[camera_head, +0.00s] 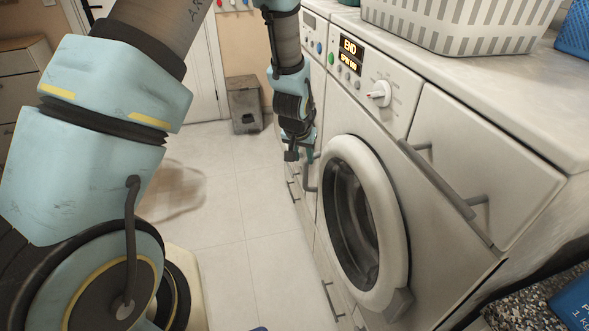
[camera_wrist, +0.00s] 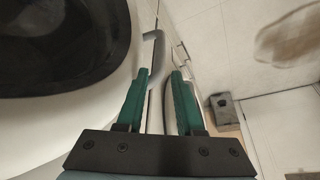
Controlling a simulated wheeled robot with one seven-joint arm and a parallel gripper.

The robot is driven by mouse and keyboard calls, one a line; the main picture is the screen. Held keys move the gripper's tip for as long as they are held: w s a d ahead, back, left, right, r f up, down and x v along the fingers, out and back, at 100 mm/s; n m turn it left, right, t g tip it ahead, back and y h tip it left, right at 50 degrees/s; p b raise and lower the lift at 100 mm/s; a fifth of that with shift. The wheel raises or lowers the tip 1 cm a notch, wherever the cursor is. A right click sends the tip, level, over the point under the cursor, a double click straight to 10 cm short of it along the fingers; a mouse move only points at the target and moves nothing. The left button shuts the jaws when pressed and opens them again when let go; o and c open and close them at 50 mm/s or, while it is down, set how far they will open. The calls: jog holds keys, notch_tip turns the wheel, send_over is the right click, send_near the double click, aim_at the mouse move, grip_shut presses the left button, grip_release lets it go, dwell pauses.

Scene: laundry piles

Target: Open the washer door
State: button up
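The washer (camera_head: 440,240) is white, with a lit display reading END. Its round door (camera_head: 393,215) has a white ring around dark glass and looks closed. My gripper (camera_head: 300,157) hangs just left of the door, by the cabinet front. In the wrist view, the dark door glass (camera_wrist: 50,45) and white ring fill the left side. The two green fingertips (camera_wrist: 162,72) are apart. A grey bar handle (camera_wrist: 157,52) lies just beyond them; whether it reaches between them I cannot tell.
Grey bar handles (camera_head: 311,175) stick out from the fronts left of the door. A laundry basket (camera_head: 450,25) stands on top. A long grey bar (camera_head: 440,182) crosses the front at right. A grey bin (camera_head: 245,105) stands at the back; the tiled floor is mostly clear.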

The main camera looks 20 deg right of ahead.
aim_at(306, 173)
jog(key=p+x, duration=0.2)
jog(key=x, duration=0.8)
jog(key=shift+w+f+p, duration=0.15)
jog(key=shift+f+p, duration=0.15)
jog(key=shift+f, duration=0.1)
grip_shut()
dwell(1.1)
